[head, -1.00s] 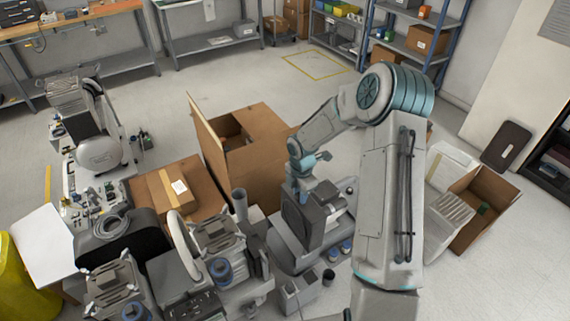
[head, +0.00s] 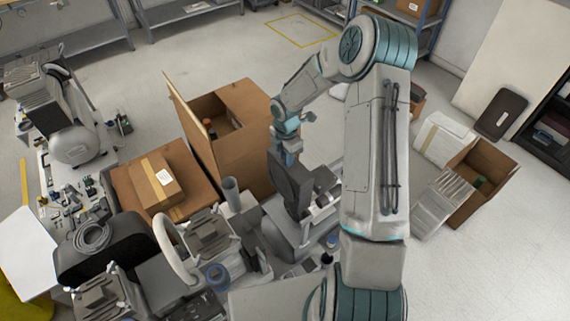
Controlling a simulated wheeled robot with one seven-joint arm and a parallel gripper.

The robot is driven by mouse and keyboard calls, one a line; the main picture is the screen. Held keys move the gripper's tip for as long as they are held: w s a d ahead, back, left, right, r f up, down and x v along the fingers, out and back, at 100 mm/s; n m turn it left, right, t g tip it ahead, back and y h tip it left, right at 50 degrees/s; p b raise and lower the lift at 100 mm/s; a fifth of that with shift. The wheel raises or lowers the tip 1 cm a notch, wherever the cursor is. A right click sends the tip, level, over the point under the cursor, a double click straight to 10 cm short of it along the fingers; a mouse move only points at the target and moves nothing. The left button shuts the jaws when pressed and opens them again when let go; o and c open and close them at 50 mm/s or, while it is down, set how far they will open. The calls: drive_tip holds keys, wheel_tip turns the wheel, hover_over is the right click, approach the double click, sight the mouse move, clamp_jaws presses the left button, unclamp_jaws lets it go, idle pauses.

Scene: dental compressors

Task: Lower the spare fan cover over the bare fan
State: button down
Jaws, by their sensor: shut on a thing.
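My gripper (head: 290,158) is shut on the top of a dark grey panel-like piece, which looks like the spare fan cover (head: 289,188). The cover hangs below the jaws, roughly upright and a little tilted. It is just left of and in front of a grey compressor (head: 322,186) with a light cylindrical part. Whether the cover touches the compressor or the grey base (head: 283,232) under it, I cannot tell. I cannot make out the bare fan; the cover and my arm hide part of this area.
A tall open cardboard box (head: 240,150) stands just behind and left of the cover. A closed carton (head: 152,184) and more machines with a white curved handle (head: 172,250) crowd the left. Another open box (head: 484,180) is at right. Open floor lies beyond.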

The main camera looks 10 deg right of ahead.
wheel_tip(320, 180, down, 25)
drive_tip(key=b, duration=1.5)
drive_tip(key=shift+s, duration=0.15)
drive_tip(key=shift+f+b, duration=0.35)
drive_tip(key=shift+b, duration=0.2)
idle(1.4)
drive_tip(key=c, duration=0.6)
unclamp_jaws()
drive_tip(key=shift+r+p, duration=2.5)
drive_tip(key=shift+r, duration=1)
